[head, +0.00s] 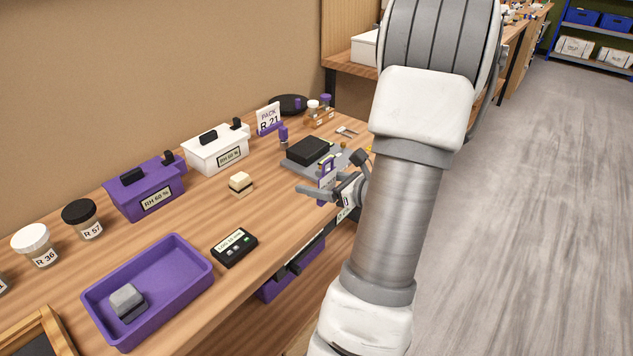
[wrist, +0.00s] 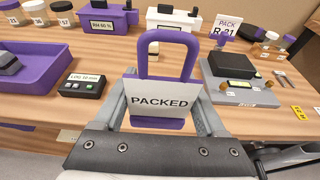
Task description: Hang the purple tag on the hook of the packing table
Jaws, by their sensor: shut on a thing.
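The purple tag (wrist: 160,92) has a purple loop on top and a white panel reading PACKED. My gripper (wrist: 162,122) is shut on its lower part and holds it upright, loop up, in front of the packing table (wrist: 42,110). In the head view the tag (head: 326,172) shows partly, between the fingers of my gripper (head: 325,190), near the table's front edge by the grey scale. My arm hides part of the table edge there. I cannot make out the hook in either view.
A grey scale with a black block (head: 309,151) stands beyond the gripper. A black timer (head: 234,247), a purple tray (head: 190,285), a purple box (head: 145,190) and a white box (head: 216,150) stand on the table. A purple drawer (head: 291,270) is under the front edge. The floor at right is clear.

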